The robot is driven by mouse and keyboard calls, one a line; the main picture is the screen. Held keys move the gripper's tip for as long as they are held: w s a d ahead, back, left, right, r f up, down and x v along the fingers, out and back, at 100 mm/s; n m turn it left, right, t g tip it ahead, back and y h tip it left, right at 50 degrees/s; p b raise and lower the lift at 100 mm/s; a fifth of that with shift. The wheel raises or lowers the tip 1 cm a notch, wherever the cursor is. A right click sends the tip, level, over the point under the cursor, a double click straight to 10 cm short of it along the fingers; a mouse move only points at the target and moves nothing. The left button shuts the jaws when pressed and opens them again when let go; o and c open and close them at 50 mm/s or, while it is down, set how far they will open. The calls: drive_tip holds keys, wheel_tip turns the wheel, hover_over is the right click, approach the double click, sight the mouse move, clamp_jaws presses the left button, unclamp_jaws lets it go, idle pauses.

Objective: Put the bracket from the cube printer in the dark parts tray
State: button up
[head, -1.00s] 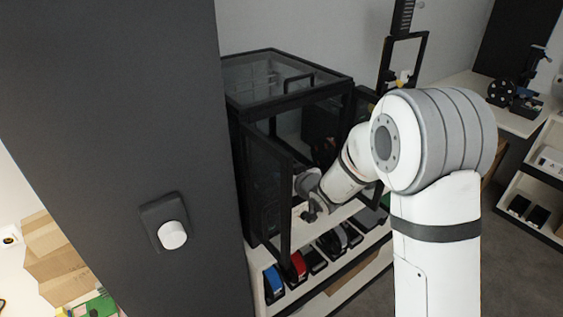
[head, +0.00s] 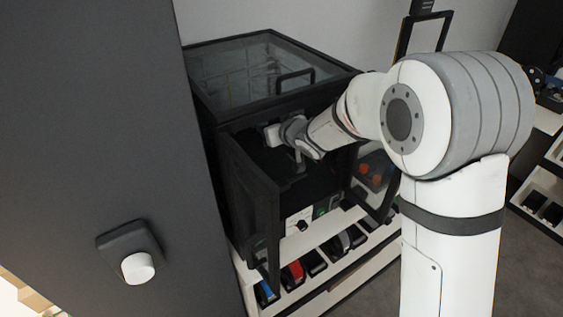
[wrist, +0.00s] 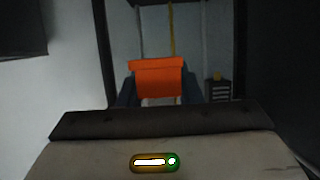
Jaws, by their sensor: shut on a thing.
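The orange bracket (wrist: 157,77) shows in the wrist view between the two dark fingers of my gripper (wrist: 159,92), which is shut on it. In the head view my gripper (head: 290,135) is at the open front of the black cube printer (head: 265,75), under its top frame. The fingertips and the bracket are too dark and hidden to make out there. The printer's left door (head: 250,205) and right door (head: 372,180) stand open. I cannot make out the dark parts tray in either view now.
A white shelf (head: 325,292) below the printer holds several dark bins, with red (head: 293,274) and blue (head: 267,291) ones among them. A dark panel with a white knob (head: 138,268) fills the left. Another shelf unit (head: 535,200) stands at the right.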

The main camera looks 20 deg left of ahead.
sight(272, 160)
wheel_tip(272, 160, down, 9)
drive_tip(key=shift+w+d+r+p, duration=0.1)
drive_tip(key=shift+d+r+p, duration=0.05)
drive_tip(key=shift+p, duration=0.4)
drive_tip(key=shift+w+f, duration=0.1)
drive_tip(key=shift+f, duration=0.35)
drive_tip(key=shift+f+b, duration=0.25)
drive_tip(key=shift+b, duration=0.1)
drive_tip(key=o, duration=0.9)
drive_tip(key=shift+o, duration=0.2)
drive_tip(key=shift+r+p, duration=0.15)
drive_tip(key=shift+p, duration=0.4)
